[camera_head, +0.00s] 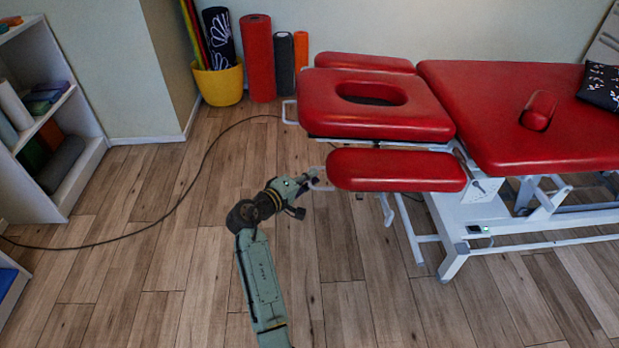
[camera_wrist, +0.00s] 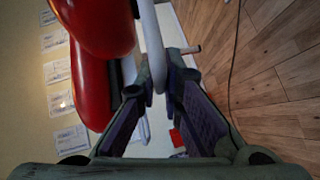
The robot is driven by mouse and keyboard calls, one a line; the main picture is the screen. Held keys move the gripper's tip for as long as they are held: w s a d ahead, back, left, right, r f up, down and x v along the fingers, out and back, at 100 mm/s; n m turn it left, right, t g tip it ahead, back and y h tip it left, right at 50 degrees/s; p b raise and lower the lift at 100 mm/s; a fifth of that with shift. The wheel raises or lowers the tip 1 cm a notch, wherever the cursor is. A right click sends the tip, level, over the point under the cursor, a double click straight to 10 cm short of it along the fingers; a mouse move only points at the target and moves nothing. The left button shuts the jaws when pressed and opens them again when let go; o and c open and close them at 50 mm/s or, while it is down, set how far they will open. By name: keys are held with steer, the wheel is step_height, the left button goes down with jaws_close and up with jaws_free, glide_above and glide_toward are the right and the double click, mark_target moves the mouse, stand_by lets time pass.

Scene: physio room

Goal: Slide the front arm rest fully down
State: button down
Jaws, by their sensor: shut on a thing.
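The front arm rest (camera_head: 397,170) is a long red pad at the near side of the treatment table's head end, with a pale looped handle (camera_head: 318,181) at its left end. My gripper (camera_head: 311,180) reaches this handle from the left. In the wrist view, my gripper (camera_wrist: 162,82) is shut on a pale rounded bar (camera_wrist: 150,40), which runs up between the fingertips. Red padding (camera_wrist: 95,25) shows at the upper left there; I cannot tell which pad each red part is. The fingers hide the lower part of the bar.
The red face pad (camera_head: 375,103) with its oval hole and the far arm rest (camera_head: 364,62) lie behind the front arm rest. The table's white frame (camera_head: 455,235) stands at the right. A black cable (camera_head: 185,195) crosses the wooden floor. Open floor surrounds my arm.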

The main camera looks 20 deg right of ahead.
step_height(320, 180, down, 10)
steer(key=a+b, duration=0.1)
steer(key=b, duration=0.5)
steer(key=shift+w+a+f, duration=0.1)
steer(key=c, duration=1.8)
jaws_free()
steer(key=shift+c, duration=0.2)
steer(key=shift+o, duration=0.6)
steer(key=v, duration=1.2)
steer(key=shift+r, duration=0.25)
